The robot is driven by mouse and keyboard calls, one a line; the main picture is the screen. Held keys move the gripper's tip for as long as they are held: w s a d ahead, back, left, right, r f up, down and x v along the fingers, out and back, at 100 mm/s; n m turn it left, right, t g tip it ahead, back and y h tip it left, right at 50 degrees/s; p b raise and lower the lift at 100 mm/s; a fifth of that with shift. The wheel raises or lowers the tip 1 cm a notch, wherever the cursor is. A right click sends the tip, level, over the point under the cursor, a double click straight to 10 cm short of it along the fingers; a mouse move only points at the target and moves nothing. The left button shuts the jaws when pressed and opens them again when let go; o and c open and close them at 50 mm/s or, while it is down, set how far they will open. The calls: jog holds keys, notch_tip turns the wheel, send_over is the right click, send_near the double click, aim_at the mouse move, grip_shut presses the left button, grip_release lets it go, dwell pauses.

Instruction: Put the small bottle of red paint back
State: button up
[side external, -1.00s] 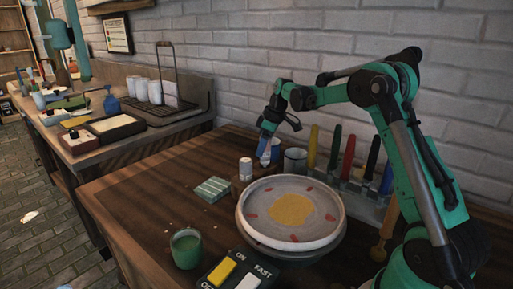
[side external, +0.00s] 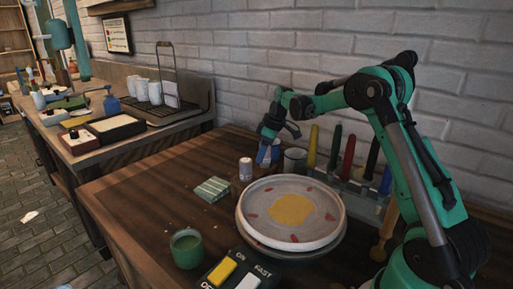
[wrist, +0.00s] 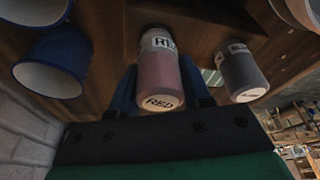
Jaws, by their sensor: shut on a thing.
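The small bottle of red paint (wrist: 160,76) shows in the wrist view, with a pinkish-red body, a white label and a pale lid, both marked RED. It sits between the blue fingers of my gripper (wrist: 163,92), which is shut on it. In the side view, my gripper (side external: 267,155) points down low over the back of the wooden table, behind the plate. The bottle is mostly hidden by the fingers there. I cannot tell whether its base touches the table.
A dark-bodied bottle with a white lid (side external: 246,170) stands close to the left, also in the wrist view (wrist: 243,74). A blue-and-white mug (side external: 295,160) is close to the right. The plate (side external: 292,240) with yellow and red paint is in front. A green cup (side external: 186,250) stands front left.

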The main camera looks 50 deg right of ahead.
jog(key=shift+f, duration=0.4)
jog(key=o, duration=0.9)
jog(key=shift+o, duration=0.3)
jog(key=shift+o, duration=1.4)
jog(key=shift+v, duration=3.5)
